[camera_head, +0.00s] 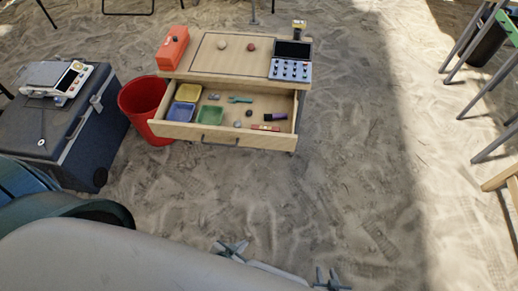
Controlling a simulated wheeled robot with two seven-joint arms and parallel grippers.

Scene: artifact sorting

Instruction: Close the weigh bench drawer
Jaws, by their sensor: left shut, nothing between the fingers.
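The weigh bench (210,72) is a light wooden table on the sand at the upper middle. Its drawer (165,129) is pulled out towards me, with a grey handle (217,143) on its front. Inside the drawer are a blue tray (181,112), a yellow tray (188,92), a green tray (209,115), a teal wrench-like tool (240,99), a dark purple item (275,116) and several small pieces.
A red bin (143,100) stands close to the drawer's left side. A dark blue case (72,135) with a scale (69,80) is further left. An orange box (173,48) and a button panel (290,68) sit on the bench. Sand in front is clear.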

